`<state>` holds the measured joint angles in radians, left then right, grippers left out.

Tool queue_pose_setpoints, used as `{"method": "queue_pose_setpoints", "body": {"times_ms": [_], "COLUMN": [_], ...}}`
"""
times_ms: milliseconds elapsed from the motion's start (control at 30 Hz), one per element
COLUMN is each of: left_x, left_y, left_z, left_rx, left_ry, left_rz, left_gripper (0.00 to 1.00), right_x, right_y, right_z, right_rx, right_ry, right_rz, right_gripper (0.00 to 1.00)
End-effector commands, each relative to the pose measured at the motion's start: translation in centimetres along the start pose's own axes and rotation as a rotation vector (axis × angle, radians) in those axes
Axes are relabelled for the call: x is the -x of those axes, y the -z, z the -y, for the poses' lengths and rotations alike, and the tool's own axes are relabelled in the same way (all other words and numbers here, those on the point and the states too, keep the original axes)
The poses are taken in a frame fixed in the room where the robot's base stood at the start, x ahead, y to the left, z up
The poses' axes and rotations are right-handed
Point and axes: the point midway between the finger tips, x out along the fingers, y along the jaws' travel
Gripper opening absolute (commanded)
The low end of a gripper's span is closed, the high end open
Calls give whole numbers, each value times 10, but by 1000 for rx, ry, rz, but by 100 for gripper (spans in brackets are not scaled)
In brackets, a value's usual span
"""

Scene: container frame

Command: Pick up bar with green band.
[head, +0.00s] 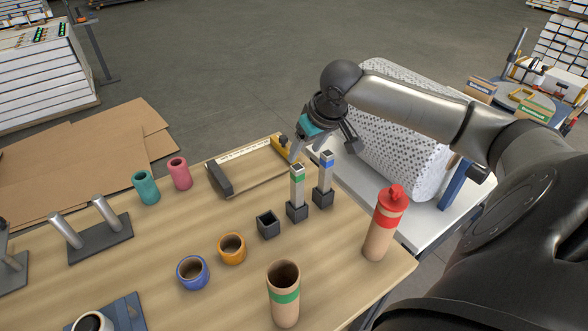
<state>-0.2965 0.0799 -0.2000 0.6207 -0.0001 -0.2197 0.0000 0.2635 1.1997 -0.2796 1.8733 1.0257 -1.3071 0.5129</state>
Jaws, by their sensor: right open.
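The bar with the green band (297,184) stands upright in a small dark square base on the wooden table. A similar bar with a blue band (324,175) stands in its own base just to the right. My right gripper (318,154) is open and empty. In the picture it sits just above the tops of the two bars, with its fingers pointing down; whether it touches either bar is hard to tell. My left gripper is not in view.
An empty dark square holder (268,224) stands left of the bars. A red-capped tube (384,228) is to the right, and an open cardboard tube (285,300) with a green stripe is in front. Orange (232,250) and blue (193,273) cups stand front left. A measuring frame (225,178) lies behind.

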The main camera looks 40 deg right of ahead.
Motion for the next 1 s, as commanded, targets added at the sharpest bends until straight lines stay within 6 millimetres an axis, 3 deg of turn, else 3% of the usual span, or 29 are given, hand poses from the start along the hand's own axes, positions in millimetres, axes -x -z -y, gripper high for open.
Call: {"method": "queue_pose_setpoints", "body": {"times_ms": [100,300,600,800,1000], "left_x": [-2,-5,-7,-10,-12], "left_y": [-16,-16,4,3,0], "left_z": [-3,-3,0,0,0], "left_rx": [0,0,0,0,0], "left_ry": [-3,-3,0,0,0], "left_rz": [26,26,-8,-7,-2], "left_gripper": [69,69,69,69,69], "right_x": [-29,-62,-83,-112,-125], "right_y": [-1,0,-2,-5,-5], "right_z": [2,0,0,0,-1], "right_rx": [-3,-2,0,-1,2], "right_ry": [5,2,2,1,-1], "right_rz": [2,1,2,1,0], "right_gripper": [70,70,70,70,70]}}
